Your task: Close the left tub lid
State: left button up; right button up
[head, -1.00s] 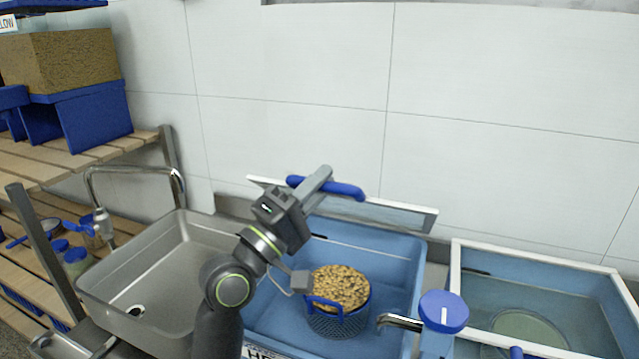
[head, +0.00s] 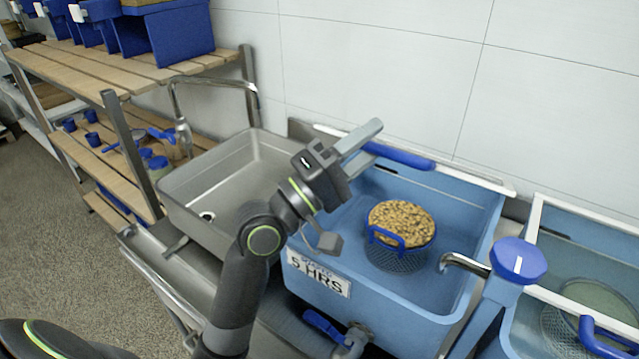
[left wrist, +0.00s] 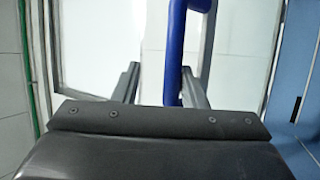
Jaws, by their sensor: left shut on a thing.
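The left tub (head: 455,290) is blue, with a label reading 5 HRS on its front. Its lid (head: 492,182) has a pale frame and stands raised along the tub's back edge; the tub is open at the front. My left gripper (head: 366,138) is shut on the lid's blue bar handle (head: 408,158). In the left wrist view the handle (left wrist: 174,50) runs between the two fingers (left wrist: 160,85), with the lid's glass and pale frame behind it. A blue mesh basket (head: 395,257) heaped with beans sits inside the tub. My right gripper is not in view.
A steel sink (head: 190,190) with a tap stands left of the tub. A blue-capped post (head: 518,262) and spout stand at the tub's right front. A second tub (head: 530,235) with a white-framed lid is farther right. Wooden shelves (head: 90,70) are at the left.

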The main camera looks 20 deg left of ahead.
pick_arm(q)
jog(key=r+b+v, duration=0.1)
jog(key=v, duration=0.9)
jog(key=shift+s+a+t, duration=0.3)
jog(key=shift+s+a, duration=0.05)
jog(key=shift+s, duration=0.15)
jog(key=shift+f, duration=0.15)
jog(key=shift+w, duration=0.1)
